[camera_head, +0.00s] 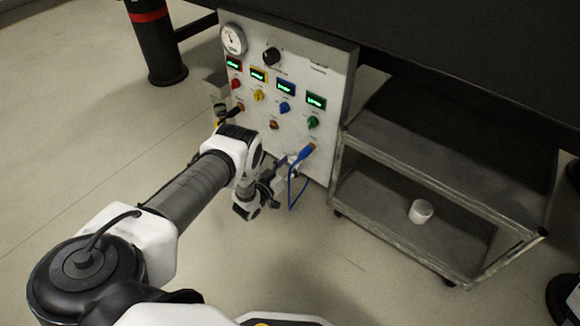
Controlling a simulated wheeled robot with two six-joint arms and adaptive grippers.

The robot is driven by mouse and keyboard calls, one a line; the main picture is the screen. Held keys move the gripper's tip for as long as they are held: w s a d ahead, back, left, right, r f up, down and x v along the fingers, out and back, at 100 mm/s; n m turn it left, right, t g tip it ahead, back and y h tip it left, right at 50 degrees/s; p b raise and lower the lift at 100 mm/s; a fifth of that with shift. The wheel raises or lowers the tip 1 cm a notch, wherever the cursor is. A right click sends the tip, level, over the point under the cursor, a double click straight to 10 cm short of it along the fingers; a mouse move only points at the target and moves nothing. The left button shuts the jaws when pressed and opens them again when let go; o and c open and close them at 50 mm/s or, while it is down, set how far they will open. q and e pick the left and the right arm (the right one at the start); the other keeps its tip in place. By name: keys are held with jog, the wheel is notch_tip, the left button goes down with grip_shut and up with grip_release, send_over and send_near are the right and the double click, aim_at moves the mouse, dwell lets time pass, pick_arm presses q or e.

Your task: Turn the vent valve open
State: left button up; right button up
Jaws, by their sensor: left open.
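A white control panel (292,60) stands at the top middle. It carries a round gauge (232,39), a black knob (271,56), and red (236,84), yellow (259,96), blue (284,107) and green (312,122) knobs under small lit green displays. I cannot tell which control is the vent valve; no label is readable. My left arm reaches in from the lower left. My left gripper (277,174) is open, low in front of the panel's lower part near a blue cable. Its fingers are small and partly hidden by the wrist. My right gripper is out of view.
The blue cable (292,185) plugs into the panel's lower right and hangs in a loop. A grey cart (400,152) stands right of the panel, with a white cup (421,211) on its lower shelf. A black post (155,45) stands at upper left. Floor is clear at left.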

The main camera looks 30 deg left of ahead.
pick_arm(q)
grip_shut()
jog(key=c, duration=1.2)
grip_release()
jog(key=shift+o, duration=0.2)
jog(key=m+p, duration=0.1)
jog(key=m, duration=0.3)
jog(key=shift+r, duration=0.1)
jog(key=m+p, duration=0.1)
jog(key=m, duration=0.4)
jog(key=shift+d, duration=0.1)
jog(key=m+p, duration=0.1)
jog(key=m, duration=0.3)
jog(key=shift+m, duration=0.3)
jog(key=shift+m+p, duration=0.55)
jog(key=shift+m, duration=1.65)
